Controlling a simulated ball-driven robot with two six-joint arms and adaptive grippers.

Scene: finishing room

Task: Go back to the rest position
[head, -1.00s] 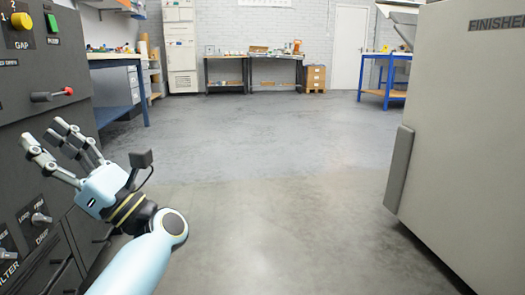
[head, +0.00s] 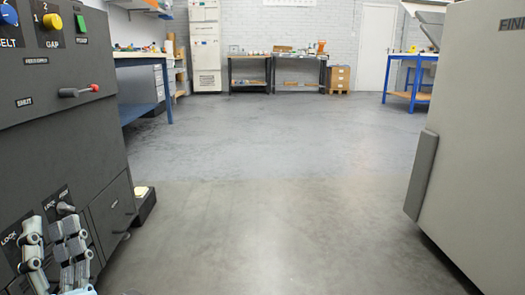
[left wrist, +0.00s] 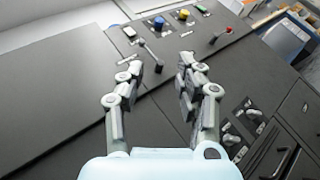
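My left gripper (head: 53,248) is low at the left edge of the head view, in front of the lower part of a dark grey machine (head: 105,150). In the left wrist view its two fingers (left wrist: 160,85) are spread apart with nothing between them. The machine's panel, with a lever and knobs, lies beyond the fingertips. My right gripper does not show in either view.
A light grey finishing machine (head: 475,140) stands at the right. Concrete floor (head: 270,190) between them is clear. Workbenches (head: 277,75) line the far wall.

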